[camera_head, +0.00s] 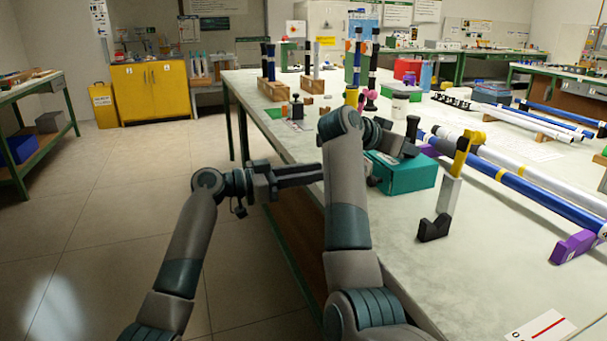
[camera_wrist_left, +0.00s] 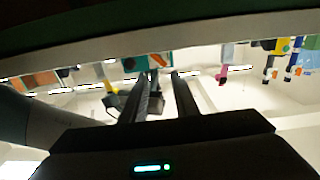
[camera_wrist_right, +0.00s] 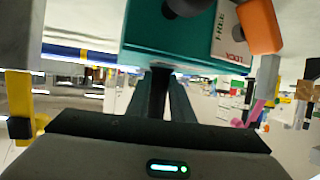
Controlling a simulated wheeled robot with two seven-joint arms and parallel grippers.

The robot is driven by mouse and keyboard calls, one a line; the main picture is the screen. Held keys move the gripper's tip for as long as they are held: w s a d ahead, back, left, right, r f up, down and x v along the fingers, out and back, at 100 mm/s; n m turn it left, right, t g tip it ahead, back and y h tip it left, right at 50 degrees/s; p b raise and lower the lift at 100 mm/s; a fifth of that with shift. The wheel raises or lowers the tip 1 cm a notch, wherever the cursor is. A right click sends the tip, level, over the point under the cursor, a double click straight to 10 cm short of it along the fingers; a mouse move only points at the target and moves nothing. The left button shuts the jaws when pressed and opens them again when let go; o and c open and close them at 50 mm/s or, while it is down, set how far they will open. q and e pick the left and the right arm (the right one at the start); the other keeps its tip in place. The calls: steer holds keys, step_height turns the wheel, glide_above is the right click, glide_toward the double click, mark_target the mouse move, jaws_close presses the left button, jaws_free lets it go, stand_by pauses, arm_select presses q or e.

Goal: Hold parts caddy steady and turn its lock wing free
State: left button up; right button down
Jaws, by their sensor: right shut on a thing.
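The teal parts caddy (camera_head: 412,178) stands on the bench, right of my right forearm. In the right wrist view the caddy (camera_wrist_right: 150,40) fills the top, with a white label (camera_wrist_right: 228,35) reading FREE and LOCK and an orange lock wing (camera_wrist_right: 260,25) beside it. Which word the wing points to I cannot tell. My right gripper (camera_wrist_right: 160,75) is shut on a dark bar at the caddy's edge. My left gripper (camera_head: 318,173) is open and empty beyond the bench's near edge, left of the caddy; its fingers stand apart in the left wrist view (camera_wrist_left: 160,80).
Long blue and white rods (camera_head: 540,190) lie on supports farther right. A white jar (camera_head: 400,107) and green box (camera_head: 385,90) stand behind. The bench's front surface is mostly clear.

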arm_select(q)
steer(key=shift+v, duration=1.05)
steer(key=c, duration=0.3)
steer(key=n, duration=0.5)
steer(key=f+n, duration=0.1)
steer(key=n, duration=0.2)
steer(key=shift+d+n, duration=0.15)
steer(key=shift+n, duration=0.15)
steer(key=shift+d, duration=0.15)
steer(key=x, duration=1.1)
steer(key=shift+w+d, duration=0.15)
steer(key=shift+d, duration=0.15)
